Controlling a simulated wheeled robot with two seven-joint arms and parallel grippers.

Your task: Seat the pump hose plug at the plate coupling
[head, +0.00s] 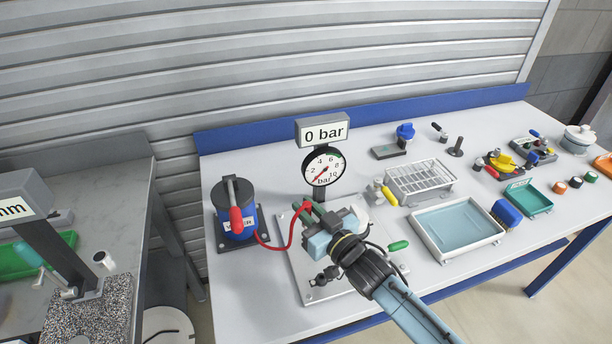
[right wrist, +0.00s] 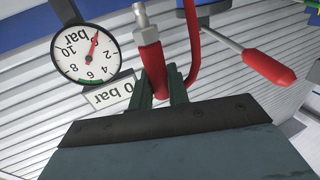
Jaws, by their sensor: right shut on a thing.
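My right gripper (head: 311,208) is shut on the red hose plug (right wrist: 152,66), whose metal tip (right wrist: 140,18) sticks out beyond the green fingers in the right wrist view. In the head view it is held over the back left part of the metal plate (head: 292,262), in front of the gauge (head: 323,167), which reads 0 bar. The red hose (head: 283,246) runs from the plug to the blue pump (head: 238,215) with its red-gripped lever. My right gripper and wrist cover much of the plate, and I cannot make out the plate coupling. My left gripper is not in view.
A green-handled part (head: 398,246) sticks out right of my wrist. A wire rack (head: 421,180), a yellow-capped bottle (head: 388,195) and a water tray (head: 458,258) stand to the right. A separate grey bench (head: 116,183) stands left. The table's front left is clear.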

